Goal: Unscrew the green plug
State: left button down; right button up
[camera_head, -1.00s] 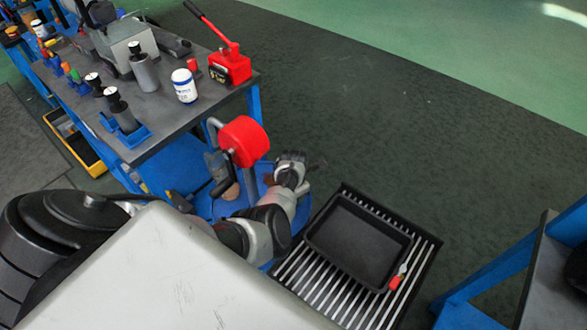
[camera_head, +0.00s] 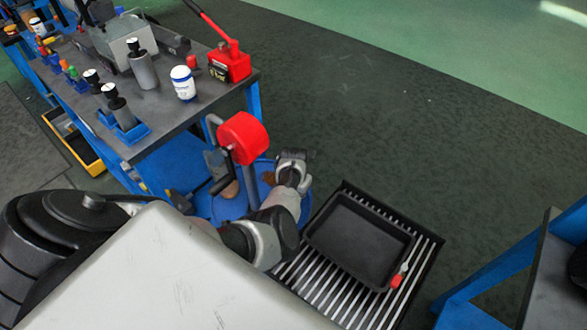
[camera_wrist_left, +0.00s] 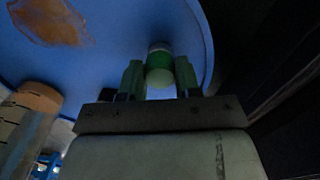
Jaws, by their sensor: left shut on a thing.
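In the left wrist view the green plug (camera_wrist_left: 159,68) sits between the two fingers of my left gripper (camera_wrist_left: 159,76), which is shut on it. In the head view the drum (camera_head: 234,206) stands on the floor below the workbench, partly covered by my left arm. My left wrist (camera_head: 292,168) is over the drum's right side; the fingers and the plug are hidden there. My right gripper is not in view.
A black tray (camera_head: 360,242) lies on a slatted grate to the right. The workbench (camera_head: 165,115) holds several bottles and tools. Open floor lies beyond.

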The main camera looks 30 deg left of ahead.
pick_arm(q)
jog(key=shift+w+n, duration=0.1)
jog(key=shift+n, duration=0.8)
jog(key=n+b, duration=0.2)
jog(key=b, duration=0.2)
jog(key=shift+w+f, duration=0.1)
jog(key=shift+w, duration=0.05)
jog(key=shift+r+n+b, duration=0.2)
jog(key=shift+n+b, duration=0.2)
jog(key=shift+b, duration=0.1)
jog(key=c, duration=0.7)
grip_release()
jog(key=shift+s, duration=0.2)
jog(key=shift+c, duration=0.8)
